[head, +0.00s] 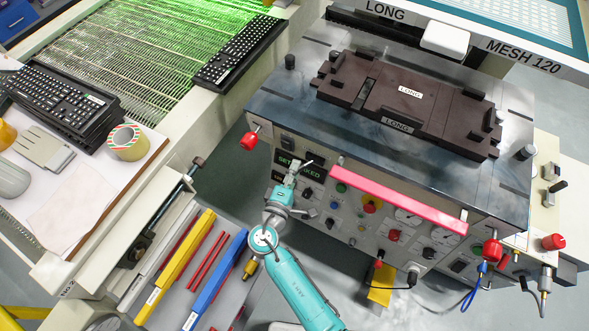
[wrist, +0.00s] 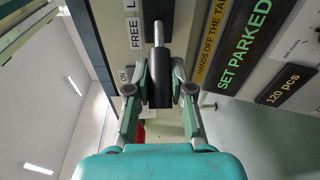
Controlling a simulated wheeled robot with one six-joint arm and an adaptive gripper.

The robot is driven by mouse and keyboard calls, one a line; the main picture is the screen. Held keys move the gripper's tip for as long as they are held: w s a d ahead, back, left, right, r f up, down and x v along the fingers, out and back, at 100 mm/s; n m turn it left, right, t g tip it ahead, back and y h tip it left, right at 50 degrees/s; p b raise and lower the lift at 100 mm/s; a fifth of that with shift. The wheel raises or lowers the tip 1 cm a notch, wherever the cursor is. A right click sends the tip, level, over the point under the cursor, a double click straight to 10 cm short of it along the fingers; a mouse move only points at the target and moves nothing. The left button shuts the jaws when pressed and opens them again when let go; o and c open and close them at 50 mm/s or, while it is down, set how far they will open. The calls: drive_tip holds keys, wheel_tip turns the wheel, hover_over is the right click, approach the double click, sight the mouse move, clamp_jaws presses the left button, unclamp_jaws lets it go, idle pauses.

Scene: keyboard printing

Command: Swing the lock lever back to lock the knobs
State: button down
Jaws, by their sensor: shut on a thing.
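The lock lever shows in the wrist view as a pale metal shaft with a dark cylindrical grip (wrist: 158,88). My gripper (wrist: 160,84) has one finger on each side of that grip and is shut on it. The shaft stands beside a label reading "FREE" and the start of another word, "L"; the rest is hidden. In the head view my gripper (head: 288,184) is at the left part of the machine's front panel, just below the "SET PARKED" display (head: 288,163). The lever is too small to make out clearly there. Red knobs sit at the machine's left (head: 249,141) and right (head: 491,250) corners.
A pink-red bar (head: 398,199) runs along the panel's top edge, right of my gripper. A brown fixture (head: 400,105) marked "LONG" lies on the machine top. Yellow (head: 175,266) and blue (head: 216,278) bars lie below left. A cream table with keyboards (head: 60,100) stands left.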

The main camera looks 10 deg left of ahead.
drive_tip(key=s+d+n+g+y, duration=0.2)
drive_tip(key=d+n+g+y, duration=0.3)
drive_tip(key=n+y, duration=0.7)
drive_tip(key=shift+s+d+y, duration=0.15)
drive_tip(key=shift+d+y, duration=0.7)
drive_tip(key=shift+y, duration=1.55)
drive_tip(key=c, duration=1)
unclamp_jaws()
drive_tip(key=shift+s, duration=0.1)
